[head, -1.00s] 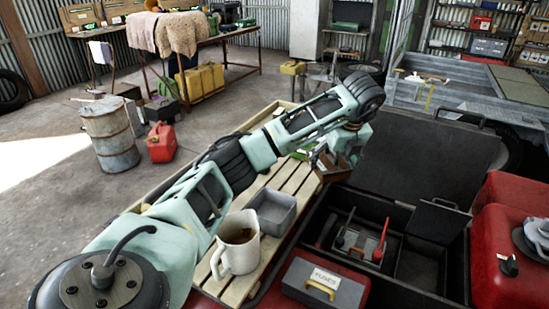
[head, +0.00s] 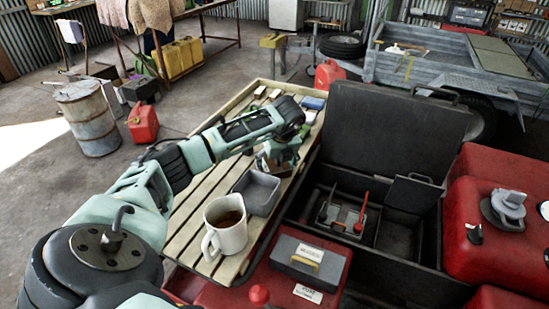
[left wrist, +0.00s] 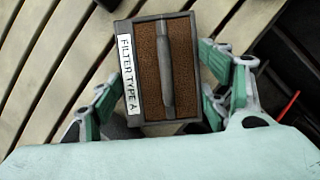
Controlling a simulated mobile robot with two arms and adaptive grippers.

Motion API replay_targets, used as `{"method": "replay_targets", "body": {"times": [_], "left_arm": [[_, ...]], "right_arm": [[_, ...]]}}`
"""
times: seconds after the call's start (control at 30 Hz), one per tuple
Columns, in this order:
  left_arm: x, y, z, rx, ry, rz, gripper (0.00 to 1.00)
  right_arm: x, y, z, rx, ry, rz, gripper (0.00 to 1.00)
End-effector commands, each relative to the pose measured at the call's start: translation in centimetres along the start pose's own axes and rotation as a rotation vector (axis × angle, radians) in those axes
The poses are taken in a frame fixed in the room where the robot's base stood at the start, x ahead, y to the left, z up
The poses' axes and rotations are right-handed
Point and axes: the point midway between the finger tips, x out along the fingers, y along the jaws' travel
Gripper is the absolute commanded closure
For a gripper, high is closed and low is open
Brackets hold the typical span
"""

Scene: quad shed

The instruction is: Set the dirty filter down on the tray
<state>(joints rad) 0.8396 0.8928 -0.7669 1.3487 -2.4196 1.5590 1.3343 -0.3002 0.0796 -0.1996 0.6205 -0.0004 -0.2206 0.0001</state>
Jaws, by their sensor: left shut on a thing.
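The dirty filter (left wrist: 163,68) is a dark-framed block with brown mesh, a grey centre bar and a "FILTER TYPE A" label. My left gripper (left wrist: 160,105) is shut on it, fingers at its two sides, in the left wrist view. In the head view my left gripper (head: 277,164) and the partly hidden filter (head: 264,163) are just beyond the grey tray (head: 257,190), over the slatted wooden top. The tray looks empty. I cannot tell whether the filter touches the slats. My right gripper is out of view.
A mug of brown liquid (head: 226,228) stands close in front of the tray. An open black box (head: 395,235) with a raised lid (head: 390,130) lies to the right. A grey case (head: 310,262) is at the front. Bare slats (head: 190,215) lie left of the tray.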

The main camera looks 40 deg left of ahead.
Motion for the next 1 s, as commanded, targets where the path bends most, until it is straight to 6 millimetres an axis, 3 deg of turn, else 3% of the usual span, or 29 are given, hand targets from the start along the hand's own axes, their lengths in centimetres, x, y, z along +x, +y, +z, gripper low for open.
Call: {"method": "replay_targets", "body": {"times": [0.23, 0.27, 0.43, 0.83, 1.0], "left_arm": [[0.2, 0.0, -0.1, 0.0, 0.0, 0.0, 0.58], [0.1, 0.0, -0.1, 0.0, 0.001, 0.0, 0.28], [0.1, 0.0, -0.1, 0.0, 0.001, 0.0, 0.13], [-0.2, -0.1, 0.0, 0.0, 0.0, -0.001, 0.12], [-2.3, -0.1, 0.0, 0.0, -0.002, -0.005, 0.12]], "right_arm": [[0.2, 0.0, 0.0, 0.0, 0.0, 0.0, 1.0], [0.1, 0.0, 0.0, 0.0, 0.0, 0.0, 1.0], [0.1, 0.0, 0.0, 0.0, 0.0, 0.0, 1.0], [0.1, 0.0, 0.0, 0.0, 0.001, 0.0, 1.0], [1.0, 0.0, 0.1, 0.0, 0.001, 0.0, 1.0]]}}
